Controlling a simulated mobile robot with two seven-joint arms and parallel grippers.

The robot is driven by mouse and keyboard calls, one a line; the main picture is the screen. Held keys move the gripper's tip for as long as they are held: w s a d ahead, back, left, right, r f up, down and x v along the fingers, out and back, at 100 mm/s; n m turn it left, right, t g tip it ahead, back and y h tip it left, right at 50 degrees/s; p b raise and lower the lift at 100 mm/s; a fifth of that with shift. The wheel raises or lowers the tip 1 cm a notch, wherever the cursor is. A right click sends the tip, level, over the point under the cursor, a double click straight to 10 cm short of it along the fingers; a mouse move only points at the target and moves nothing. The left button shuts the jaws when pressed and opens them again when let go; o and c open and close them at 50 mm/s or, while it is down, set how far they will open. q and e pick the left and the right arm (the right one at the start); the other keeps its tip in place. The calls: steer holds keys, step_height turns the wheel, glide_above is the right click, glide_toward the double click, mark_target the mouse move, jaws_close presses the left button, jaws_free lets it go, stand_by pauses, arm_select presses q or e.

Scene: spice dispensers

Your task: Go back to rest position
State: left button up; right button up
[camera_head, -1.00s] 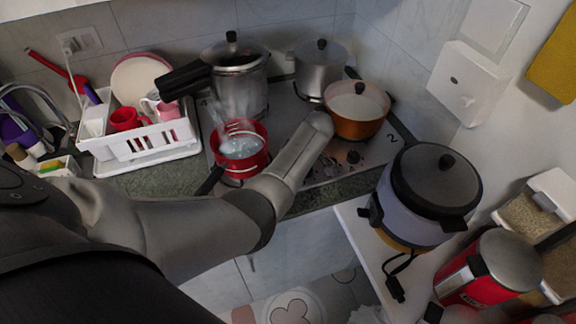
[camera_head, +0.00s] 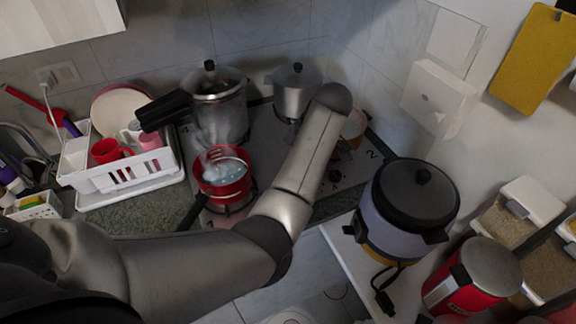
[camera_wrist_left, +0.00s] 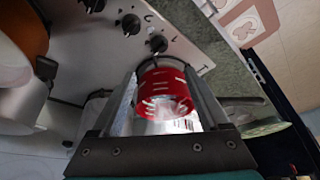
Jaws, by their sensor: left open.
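My left arm (camera_head: 310,160) reaches in from the left across the stove in the head view. Its rounded upper end covers most of the orange pan (camera_head: 352,132). The left gripper's fingers do not show clearly there. In the left wrist view my left gripper (camera_wrist_left: 160,82) is open. A red round item (camera_wrist_left: 165,92) with pale marks shows between its fingers, seemingly beyond them and not gripped. It looks like the red pot (camera_head: 222,176), which steams on the stove in the head view. My right gripper is not in view.
A pressure cooker (camera_head: 216,105) and a steel pot (camera_head: 296,92) stand at the back of the stove. A white dish rack (camera_head: 128,178) is at left. A rice cooker (camera_head: 412,205) and a red canister (camera_head: 470,280) stand at right.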

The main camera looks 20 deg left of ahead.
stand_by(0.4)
arm_select(q)
steer(key=s+f+m+t+h, duration=0.2)
steer(key=s+f+m, duration=0.7)
steer(key=s, duration=0.4)
steer(key=s+d+r+m+t+h, duration=0.1)
steer(key=s+d+r+m, duration=0.15)
steer(key=s+m, duration=0.35)
steer(key=s+d+r+m+t+h, duration=0.1)
steer(key=s+d+m+h, duration=0.15)
steer(key=s+m, duration=0.35)
step_height(320, 180, down, 29)
steer(key=s+g+b, duration=0.1)
steer(key=s+b, duration=0.1)
steer(key=b, duration=0.6)
steer(key=s+a+f+b, duration=0.1)
steer(key=s+f+b, duration=0.3)
steer(key=s+f, duration=0.3)
steer(key=s+a+f+g+b, duration=0.1)
steer(key=s+f+b, duration=0.3)
steer(key=s+f, duration=0.4)
step_height(320, 180, down, 8)
steer(key=shift+s+a+r+g+y, duration=0.2)
steer(key=shift+a+r+g+y, duration=0.1)
steer(key=shift+y, duration=0.15)
